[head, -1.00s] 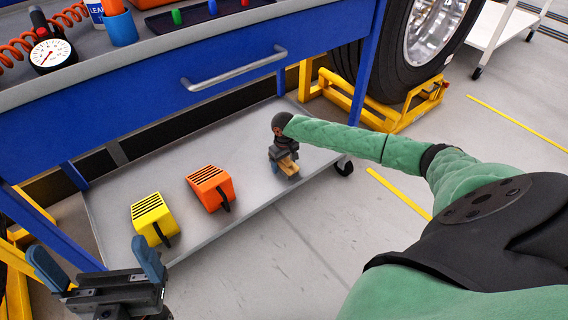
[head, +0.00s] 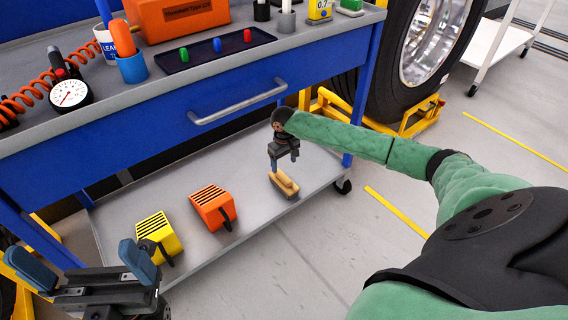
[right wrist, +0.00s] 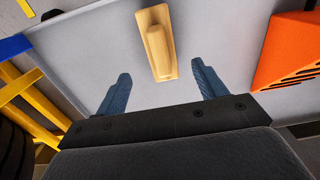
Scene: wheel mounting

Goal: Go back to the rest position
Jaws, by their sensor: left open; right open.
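My right gripper (head: 283,163) is open and empty above the lower shelf of the blue workbench. A wooden-handled brush or block (head: 284,185) lies on that shelf just below it, apart from the fingers. My left gripper (head: 80,265) is open and empty at the lower left of the head view, in front of the shelf's left end.
A yellow box (head: 158,236) and an orange box (head: 213,207) stand on the lower shelf (head: 250,215). The drawer handle (head: 238,102) juts out above. A large wheel (head: 425,50) on a yellow stand (head: 405,122) is at the upper right. The floor (head: 330,235) in front is clear.

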